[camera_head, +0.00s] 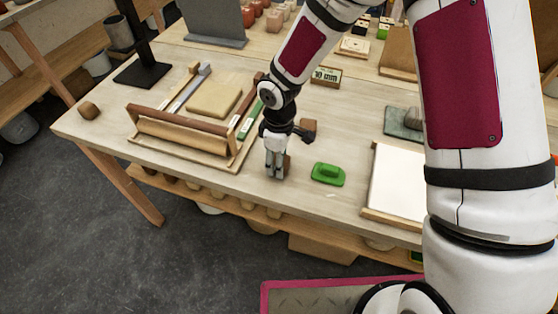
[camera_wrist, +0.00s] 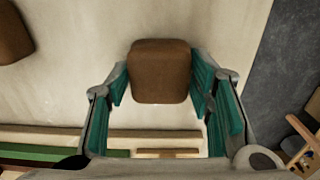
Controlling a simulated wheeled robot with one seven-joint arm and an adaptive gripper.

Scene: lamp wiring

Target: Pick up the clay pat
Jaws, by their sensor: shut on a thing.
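A brown, rounded block (camera_wrist: 160,72), which I take to be the clay pat, sits between the fingers of my gripper (camera_wrist: 160,84) in the wrist view. The teal pads press on its two sides. In the head view my gripper (camera_head: 276,172) points down near the front edge of the table, and a bit of the brown block (camera_head: 287,165) shows beside the fingers. Whether it is touching the tabletop is not clear. A second brown lump (camera_wrist: 14,36) is at the upper left of the wrist view.
A wooden tray (camera_head: 225,160) with a roller and tools lies left of my gripper. A green block (camera_head: 328,173) is close on the right, then a white board (camera_head: 397,182). A small brown cube (camera_head: 88,110) sits at the table's left end. The table (camera_head: 310,208) ends just in front.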

